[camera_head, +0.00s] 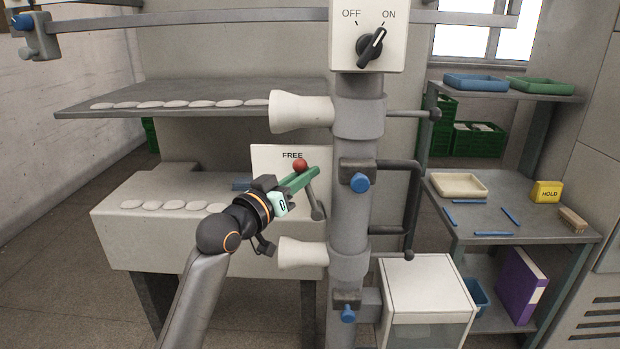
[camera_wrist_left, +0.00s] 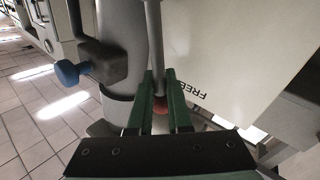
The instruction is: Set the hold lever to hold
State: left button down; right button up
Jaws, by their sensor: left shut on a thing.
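The hold lever (camera_head: 315,205) is a grey rod with a red ball knob (camera_head: 300,164), in front of a white panel (camera_head: 265,158) marked FREE. It tilts up and slightly left, its knob just below the word FREE. In the left wrist view the rod (camera_wrist_left: 154,50) runs between the green fingers, with the red knob (camera_wrist_left: 160,106) partly hidden between them. My left gripper (camera_head: 302,178) is shut on the lever near the knob. No HOLD mark shows on the visible part of the panel. My right gripper is not in view.
A grey column (camera_head: 351,225) with blue knobs (camera_head: 360,183) stands just right of the lever. White cones (camera_head: 300,111) jut left above and below it. A dial (camera_head: 371,46) is at the top.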

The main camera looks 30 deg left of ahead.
pick_arm(q)
jog(key=s+a+f+n+t+y+b, duration=0.1)
jog(key=s+a+f+n+y+b, duration=0.1)
jog(key=n, duration=0.8)
jog(key=s+a+f+n+t+y+b, duration=0.1)
jog(key=a+f+n+t+y+b, duration=0.1)
jog(key=a+f+n+y+b, duration=0.2)
notch_tip(320, 180, down, 3)
jog(key=n+y+b, duration=0.3)
jog(key=n+y, duration=0.2)
jog(key=n, duration=0.1)
jog(key=shift+s, duration=0.35)
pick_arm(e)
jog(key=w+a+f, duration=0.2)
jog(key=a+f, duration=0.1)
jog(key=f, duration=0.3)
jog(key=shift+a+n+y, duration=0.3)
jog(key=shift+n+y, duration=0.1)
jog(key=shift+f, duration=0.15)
pick_arm(q)
jog(key=shift+f+n, duration=0.1)
jog(key=shift+n, duration=0.2)
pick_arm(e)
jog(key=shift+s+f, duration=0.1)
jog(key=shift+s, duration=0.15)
